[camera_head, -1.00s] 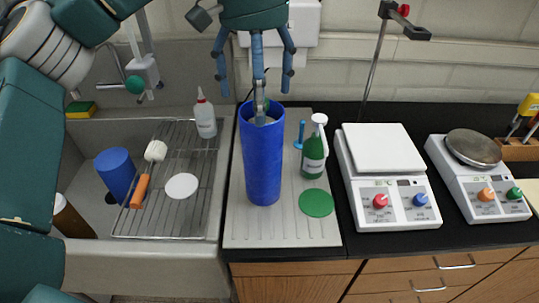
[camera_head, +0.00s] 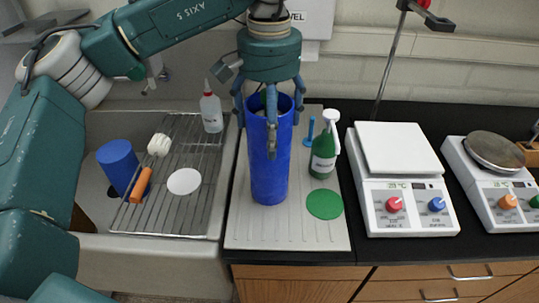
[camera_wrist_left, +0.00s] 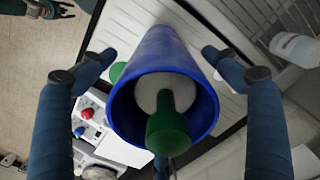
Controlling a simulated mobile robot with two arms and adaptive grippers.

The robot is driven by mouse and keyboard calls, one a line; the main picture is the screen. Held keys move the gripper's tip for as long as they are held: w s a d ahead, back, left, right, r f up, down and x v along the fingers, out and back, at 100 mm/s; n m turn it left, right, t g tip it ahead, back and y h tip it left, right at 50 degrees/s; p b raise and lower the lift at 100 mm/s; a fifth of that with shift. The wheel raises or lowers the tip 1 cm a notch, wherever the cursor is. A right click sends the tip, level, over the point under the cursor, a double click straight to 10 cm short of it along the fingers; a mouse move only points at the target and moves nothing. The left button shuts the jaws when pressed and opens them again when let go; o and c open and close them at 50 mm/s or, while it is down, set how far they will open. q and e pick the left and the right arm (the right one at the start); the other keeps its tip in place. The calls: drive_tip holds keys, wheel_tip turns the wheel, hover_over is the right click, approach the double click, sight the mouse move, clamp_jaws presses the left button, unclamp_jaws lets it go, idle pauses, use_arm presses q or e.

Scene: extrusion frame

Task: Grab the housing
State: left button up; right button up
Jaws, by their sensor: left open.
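A tall blue open-topped cylinder (camera_head: 268,175), which I take to be the housing, stands upright on the ribbed drainboard. In the left wrist view the housing (camera_wrist_left: 128,125) shows its open mouth, with a white part and a green knob (camera_wrist_left: 167,133) inside. My left gripper (camera_head: 270,122) is above the housing, pointing down, with its fingers spread around the upper end. In the left wrist view my left gripper (camera_wrist_left: 156,66) has fingers on both sides, apart from the wall. A dark jointed part (camera_wrist_left: 48,9) at the top left may be my right gripper; its state is unclear.

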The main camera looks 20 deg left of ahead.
use_arm(q)
drive_tip(key=shift+w+a+f+p, duration=0.1)
drive_tip(key=shift+f+p, duration=0.25)
drive_tip(key=shift+f, duration=1.4)
drive_tip(key=shift+r, duration=0.1)
drive_tip(key=c, duration=2)
